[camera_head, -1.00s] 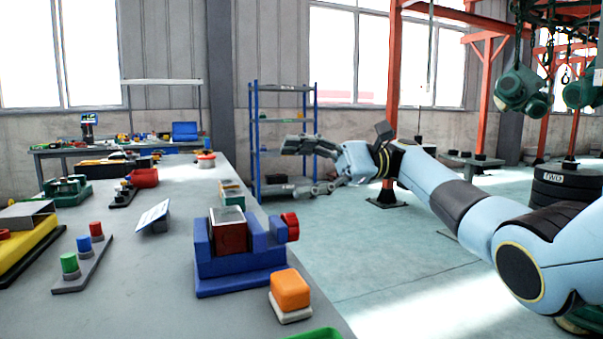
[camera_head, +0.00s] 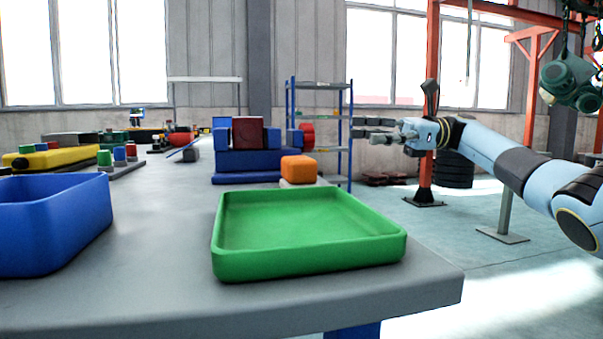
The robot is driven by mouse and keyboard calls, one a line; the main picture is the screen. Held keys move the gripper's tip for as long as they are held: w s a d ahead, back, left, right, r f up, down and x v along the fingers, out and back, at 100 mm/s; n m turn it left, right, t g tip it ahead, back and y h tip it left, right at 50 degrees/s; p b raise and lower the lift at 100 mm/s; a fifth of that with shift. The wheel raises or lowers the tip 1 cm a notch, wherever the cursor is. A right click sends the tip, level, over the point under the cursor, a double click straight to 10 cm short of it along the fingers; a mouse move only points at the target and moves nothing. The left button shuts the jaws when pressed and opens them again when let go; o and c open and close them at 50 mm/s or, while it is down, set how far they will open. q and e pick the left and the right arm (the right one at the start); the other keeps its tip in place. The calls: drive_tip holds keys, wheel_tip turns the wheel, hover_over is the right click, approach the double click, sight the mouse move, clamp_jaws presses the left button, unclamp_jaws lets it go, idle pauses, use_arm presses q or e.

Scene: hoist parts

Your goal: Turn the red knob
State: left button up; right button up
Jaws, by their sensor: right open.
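A blue vise-like block (camera_head: 245,160) stands on the table with a dark red piece (camera_head: 247,133) in it. A red knob (camera_head: 307,136) sticks out from its right side. A grey strip (camera_head: 125,168) at the left carries a green, a blue and a small red cylinder (camera_head: 131,150). My right gripper (camera_head: 358,128) is open, to the right of the red knob and apart from it, past the table's right edge. Its fingers look empty. My left gripper is not in view.
A green tray (camera_head: 300,268) lies empty at the table's front right, with an orange block (camera_head: 298,168) behind it. A blue bin (camera_head: 50,230) stands at the front left. A blue-framed shelf (camera_head: 321,86) and a red-orange post (camera_head: 427,150) stand behind.

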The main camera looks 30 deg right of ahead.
sight(306, 138)
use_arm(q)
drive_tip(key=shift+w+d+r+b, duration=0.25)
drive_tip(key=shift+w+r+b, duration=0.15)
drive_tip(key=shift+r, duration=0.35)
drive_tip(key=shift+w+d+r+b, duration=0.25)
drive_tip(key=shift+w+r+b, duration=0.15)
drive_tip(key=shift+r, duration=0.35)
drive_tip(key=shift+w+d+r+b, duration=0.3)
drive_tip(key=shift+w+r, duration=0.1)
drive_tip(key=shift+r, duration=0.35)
use_arm(e)
drive_tip(key=shift+x, duration=5.35)
drive_tip(key=shift+f, duration=0.15)
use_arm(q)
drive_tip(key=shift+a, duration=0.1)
use_arm(e)
drive_tip(key=c, duration=1.2)
